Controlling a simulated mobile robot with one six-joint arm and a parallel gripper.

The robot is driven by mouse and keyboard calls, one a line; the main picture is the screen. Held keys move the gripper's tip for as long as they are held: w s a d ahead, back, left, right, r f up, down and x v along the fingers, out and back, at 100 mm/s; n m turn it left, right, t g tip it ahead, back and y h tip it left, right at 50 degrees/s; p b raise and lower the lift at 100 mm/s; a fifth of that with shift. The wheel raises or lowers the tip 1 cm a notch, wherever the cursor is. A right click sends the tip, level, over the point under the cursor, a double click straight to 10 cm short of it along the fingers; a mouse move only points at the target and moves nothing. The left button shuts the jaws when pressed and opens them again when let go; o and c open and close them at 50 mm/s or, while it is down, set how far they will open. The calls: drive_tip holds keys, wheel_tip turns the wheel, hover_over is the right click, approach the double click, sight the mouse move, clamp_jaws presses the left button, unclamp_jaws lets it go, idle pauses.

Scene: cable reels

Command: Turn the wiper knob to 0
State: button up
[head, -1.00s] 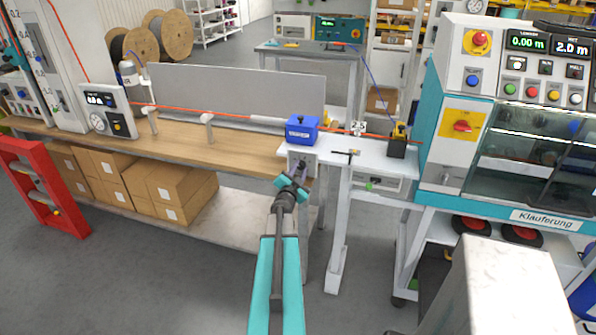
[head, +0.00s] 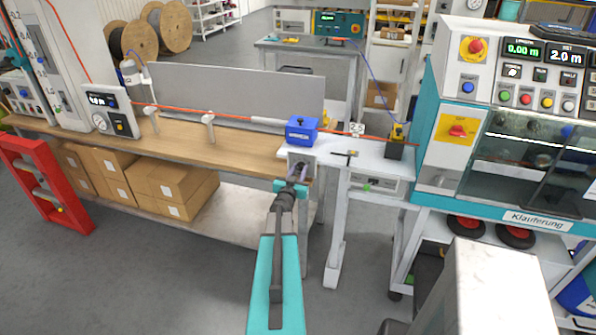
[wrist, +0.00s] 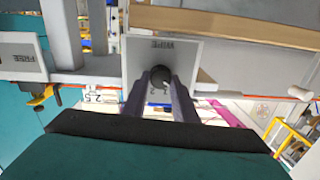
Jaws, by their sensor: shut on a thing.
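The wiper knob (wrist: 160,76) is a small dark round knob on a light grey panel (wrist: 189,50) in the wrist view. The panel's lettering appears upside down there. My gripper (wrist: 161,87) is shut on the knob, with one finger on each side. In the head view my gripper (head: 299,168) reaches the grey panel (head: 308,157) under the blue wiper box (head: 301,130), and it hides the knob. I cannot read which mark the knob points to.
An orange cable (head: 237,120) runs through the blue box above the wooden bench (head: 180,139). A white side table (head: 376,158) stands to the right. The teal machine (head: 426,120) is farther right. Cardboard boxes (head: 172,190) lie under the bench.

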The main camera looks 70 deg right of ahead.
drive_tip(key=shift+s+r, duration=0.1)
drive_tip(key=o, duration=1)
drive_tip(key=shift+d, duration=0.1)
drive_tip(key=shift+o, duration=0.2)
drive_tip(key=s+a+b, duration=0.1)
drive_tip(key=a+b, duration=0.3)
drive_tip(key=a, duration=1)
drive_tip(key=shift+s+r, duration=0.1)
drive_tip(key=shift+d, duration=0.1)
idle(0.3)
